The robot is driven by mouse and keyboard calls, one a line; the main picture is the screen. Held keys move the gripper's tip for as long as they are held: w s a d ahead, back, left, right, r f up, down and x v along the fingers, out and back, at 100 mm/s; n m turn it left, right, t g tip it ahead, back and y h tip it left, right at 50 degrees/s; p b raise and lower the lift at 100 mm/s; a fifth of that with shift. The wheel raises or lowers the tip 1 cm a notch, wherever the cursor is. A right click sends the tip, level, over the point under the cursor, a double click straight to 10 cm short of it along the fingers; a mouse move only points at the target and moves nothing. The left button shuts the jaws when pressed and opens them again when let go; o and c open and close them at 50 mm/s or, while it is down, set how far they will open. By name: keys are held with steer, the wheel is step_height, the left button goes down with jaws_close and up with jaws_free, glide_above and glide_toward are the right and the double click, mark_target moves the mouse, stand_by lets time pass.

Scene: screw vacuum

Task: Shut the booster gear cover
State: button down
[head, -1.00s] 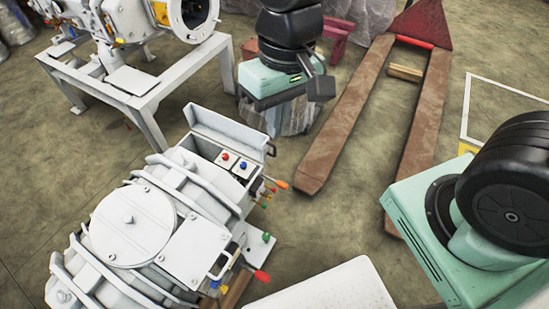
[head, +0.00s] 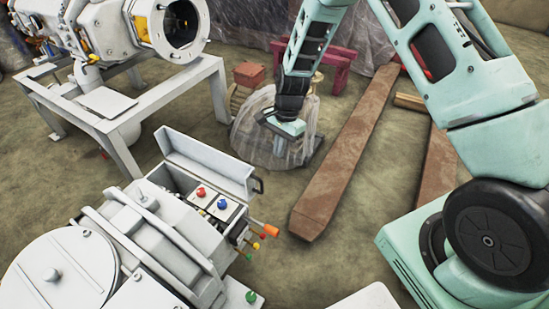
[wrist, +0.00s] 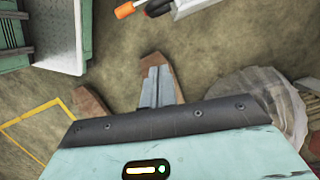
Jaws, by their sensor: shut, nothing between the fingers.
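The booster (head: 120,255) is the white ribbed machine at the lower left of the head view. Its gear cover (head: 212,160) is a white, shallow lid with a dark handle at its right end. It stands open, tilted up behind the compartment with a red and a blue knob. My gripper (head: 284,152) is beyond and to the right of the cover, apart from it, pointing down. Its fingers are shut and empty, and show in the wrist view (wrist: 157,80). A white edge and an orange-tipped lever (wrist: 125,10) show at the top of the wrist view.
Orange, red, yellow and green levers (head: 262,233) stick out right of the compartment. A wrapped bundle (head: 250,140) stands behind my gripper. A rust-brown pallet fork (head: 345,160) lies to the right. A white frame (head: 150,100) with a machine stands at the back left. Bare floor lies between.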

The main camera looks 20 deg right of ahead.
steer(key=s+a+f+b, duration=0.2)
steer(key=a+f, duration=0.3)
steer(key=f, duration=0.3)
steer(key=shift+s+a, duration=0.15)
steer(key=shift+s, duration=0.1)
